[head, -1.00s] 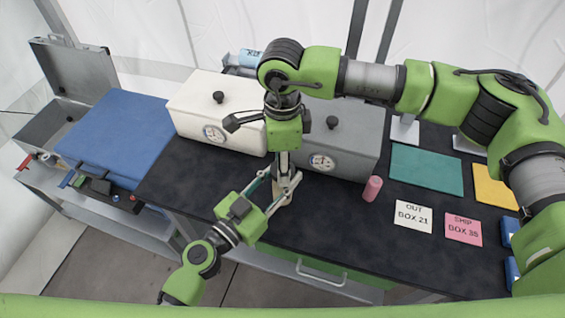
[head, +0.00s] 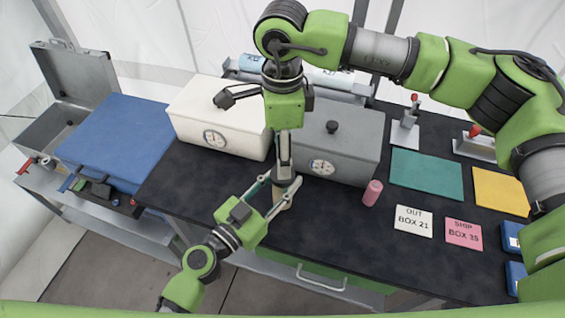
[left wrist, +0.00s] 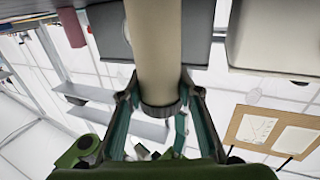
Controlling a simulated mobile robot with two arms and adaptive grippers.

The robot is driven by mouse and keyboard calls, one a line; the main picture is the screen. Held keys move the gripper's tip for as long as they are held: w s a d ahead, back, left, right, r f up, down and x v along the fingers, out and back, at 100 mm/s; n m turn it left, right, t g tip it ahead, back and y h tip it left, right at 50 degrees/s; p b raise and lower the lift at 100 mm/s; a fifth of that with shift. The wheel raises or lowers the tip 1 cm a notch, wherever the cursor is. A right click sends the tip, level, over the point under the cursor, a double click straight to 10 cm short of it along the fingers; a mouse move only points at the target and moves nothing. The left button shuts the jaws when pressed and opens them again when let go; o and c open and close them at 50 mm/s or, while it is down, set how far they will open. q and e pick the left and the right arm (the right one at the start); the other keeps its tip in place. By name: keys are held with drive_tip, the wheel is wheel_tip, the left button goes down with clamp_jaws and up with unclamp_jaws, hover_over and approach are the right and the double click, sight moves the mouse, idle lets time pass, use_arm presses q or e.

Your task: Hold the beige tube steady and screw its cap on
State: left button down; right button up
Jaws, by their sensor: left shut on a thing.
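The beige tube (head: 281,198) stands at the table's front edge. My left gripper (head: 283,190) is shut on it. In the left wrist view, which looks upside down, the tube (left wrist: 157,50) runs between the left fingers (left wrist: 160,118) and ends in a dark grey band (left wrist: 160,110). In the head view a dark grey piece, which looks like the cap (head: 284,172), sits at the tube's top. My right gripper (head: 285,158) points down from above, right over this piece. Its fingers look close together, but whether they touch the piece is unclear.
A white box (head: 215,95) and a grey box (head: 350,125) with gauges stand behind. A blue case (head: 118,140) lies left.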

wheel_tip(320, 180, up, 5)
drive_tip(key=shift+r, duration=0.2)
use_arm(q)
drive_tip(key=c, duration=1.4)
unclamp_jaws()
drive_tip(key=v, duration=1.2)
drive_tip(key=shift+r, duration=0.1)
drive_tip(key=shift+s, duration=0.1)
